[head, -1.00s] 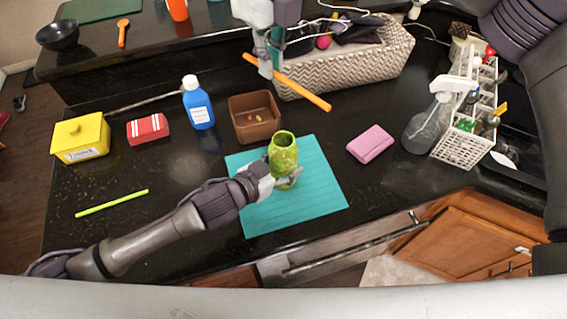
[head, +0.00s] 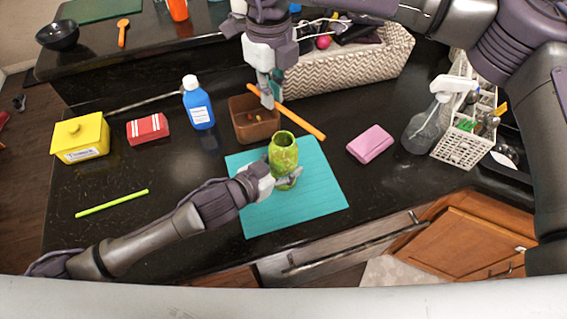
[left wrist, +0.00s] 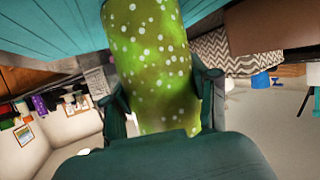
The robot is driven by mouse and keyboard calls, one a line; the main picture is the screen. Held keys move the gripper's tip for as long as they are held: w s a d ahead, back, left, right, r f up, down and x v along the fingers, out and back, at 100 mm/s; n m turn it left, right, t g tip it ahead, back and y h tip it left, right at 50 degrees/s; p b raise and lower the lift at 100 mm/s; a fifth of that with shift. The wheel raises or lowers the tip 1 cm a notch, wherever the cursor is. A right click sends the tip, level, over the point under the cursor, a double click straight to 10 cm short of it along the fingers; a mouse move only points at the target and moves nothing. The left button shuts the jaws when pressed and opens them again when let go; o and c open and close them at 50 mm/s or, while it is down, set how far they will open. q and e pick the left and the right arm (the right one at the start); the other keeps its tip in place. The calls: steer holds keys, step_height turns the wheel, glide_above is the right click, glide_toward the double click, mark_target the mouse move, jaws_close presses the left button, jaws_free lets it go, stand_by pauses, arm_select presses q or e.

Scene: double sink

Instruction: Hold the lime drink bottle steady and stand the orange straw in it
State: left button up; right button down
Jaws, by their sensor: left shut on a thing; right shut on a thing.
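The lime drink bottle (head: 284,153) stands upright on the teal mat (head: 320,198), its open mouth facing up. My left gripper (head: 285,179) is shut around its lower part; the left wrist view shows the speckled green bottle (left wrist: 152,62) between the fingers (left wrist: 160,100). My right gripper (head: 271,94) is shut on the orange straw (head: 304,122) near its upper-left end. The straw slants down to the right in the picture, its free end to the right of the bottle mouth. The straw is apart from the mouth. It does not show in the left wrist view.
A brown bowl (head: 250,131) is behind the bottle, partly under the right gripper. A pink sponge (head: 370,144), spray bottle (head: 428,126) and white rack (head: 462,148) are to the right. A blue bottle (head: 198,104), red box (head: 148,129) and green straw (head: 112,203) are to the left.

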steer(key=shift+f, duration=2.4)
steer(key=c, duration=1.2)
jaws_free()
step_height(320, 180, up, 12)
steer(key=shift+r, duration=0.1)
steer(key=shift+o, duration=0.2)
